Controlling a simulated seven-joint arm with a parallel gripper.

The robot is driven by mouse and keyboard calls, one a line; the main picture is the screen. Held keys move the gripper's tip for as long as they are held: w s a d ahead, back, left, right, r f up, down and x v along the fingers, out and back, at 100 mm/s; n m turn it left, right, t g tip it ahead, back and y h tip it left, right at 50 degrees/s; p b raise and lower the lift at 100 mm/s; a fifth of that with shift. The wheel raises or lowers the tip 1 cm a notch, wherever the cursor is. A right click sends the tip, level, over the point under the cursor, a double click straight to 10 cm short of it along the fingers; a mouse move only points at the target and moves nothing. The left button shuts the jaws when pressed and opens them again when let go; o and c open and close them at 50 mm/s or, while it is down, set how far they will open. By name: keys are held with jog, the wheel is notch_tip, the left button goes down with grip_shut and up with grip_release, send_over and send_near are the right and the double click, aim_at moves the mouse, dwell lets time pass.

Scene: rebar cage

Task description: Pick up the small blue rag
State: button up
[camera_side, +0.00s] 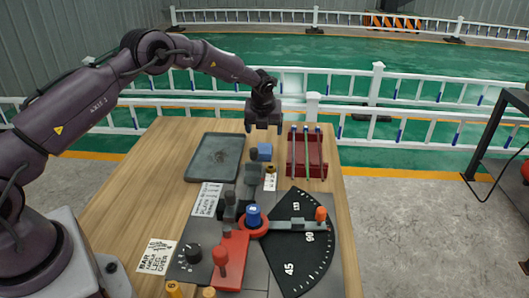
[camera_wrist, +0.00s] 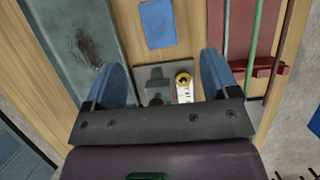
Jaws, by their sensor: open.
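The small blue rag (camera_side: 265,152) lies flat on the wooden table, between the grey tray and the red rack. In the wrist view the rag (camera_wrist: 158,23) shows as a blue rectangle at the top centre, ahead of my fingers. My gripper (camera_side: 263,128) is above the table, at the far side of the rag in the side view. In the wrist view my gripper (camera_wrist: 165,75) has its two blue-grey fingers wide apart with nothing held between them.
A grey tray (camera_side: 216,160) with a rusty stain lies left of the rag. A red rack (camera_side: 298,165) with several rods stands to the right. Nearer the side camera are a bending fixture with a blue-capped post (camera_side: 253,215), a black angle plate (camera_side: 305,260) and a red lever (camera_side: 222,262).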

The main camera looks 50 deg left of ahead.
aim_at(264, 148)
jog(key=x, duration=1)
jog(key=shift+s, duration=0.2)
jog(key=c, duration=1)
